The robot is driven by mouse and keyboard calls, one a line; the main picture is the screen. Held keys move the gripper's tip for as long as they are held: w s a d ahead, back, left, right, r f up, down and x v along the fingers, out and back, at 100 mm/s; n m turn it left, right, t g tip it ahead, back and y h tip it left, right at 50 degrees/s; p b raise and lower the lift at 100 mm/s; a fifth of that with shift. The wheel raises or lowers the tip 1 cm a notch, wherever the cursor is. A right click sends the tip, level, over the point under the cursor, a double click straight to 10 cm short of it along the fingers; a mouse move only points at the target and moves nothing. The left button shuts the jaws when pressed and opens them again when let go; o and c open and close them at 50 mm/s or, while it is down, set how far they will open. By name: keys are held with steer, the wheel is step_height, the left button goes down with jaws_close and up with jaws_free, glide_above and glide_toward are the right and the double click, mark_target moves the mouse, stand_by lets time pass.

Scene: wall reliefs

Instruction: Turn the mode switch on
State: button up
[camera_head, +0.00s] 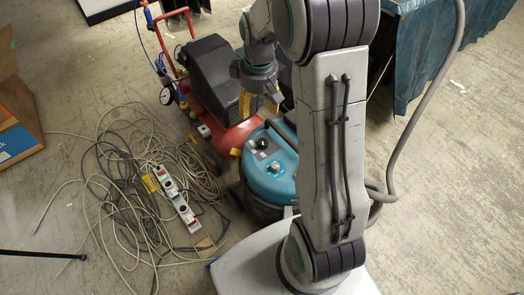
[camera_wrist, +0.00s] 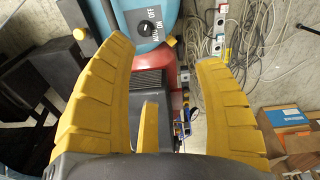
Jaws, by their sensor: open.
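The mode switch (camera_wrist: 144,29) is a round black knob on a dark label with white lettering, including OFF and ON, in the wrist view. I cannot tell surely which mark it points to. It sits on a teal vacuum-like machine (camera_wrist: 151,5). In the head view the black knob (camera_head: 261,143) shows on top of the teal machine (camera_head: 268,186), left of my arm. My gripper (camera_wrist: 164,52) has yellow fingers spread wide with nothing between them. In the head view my gripper (camera_head: 260,103) hangs above and beyond the knob, apart from it.
A red machine (camera_head: 231,137) with a dark box (camera_head: 210,70) stands close beyond the teal one. Tangled cables and a power strip (camera_head: 174,198) lie on the floor at left. A cardboard box (camera_head: 15,120) is at far left. A dark handle (camera_wrist: 80,33) is near the switch.

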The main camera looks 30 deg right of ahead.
steer(key=n+g+b, duration=0.1)
steer(key=b, duration=0.4)
glide_above(262, 141)
step_height(262, 141, down, 19)
steer(key=shift+s+a+f, duration=0.1)
steer(key=shift+n, duration=0.3)
step_height(262, 141, down, 7)
steer(key=shift+r+b, duration=0.1)
steer(key=shift+b, duration=1)
steer(key=shift+f, duration=0.9)
steer(key=shift+c, duration=0.3)
steer(key=c, duration=1.1)
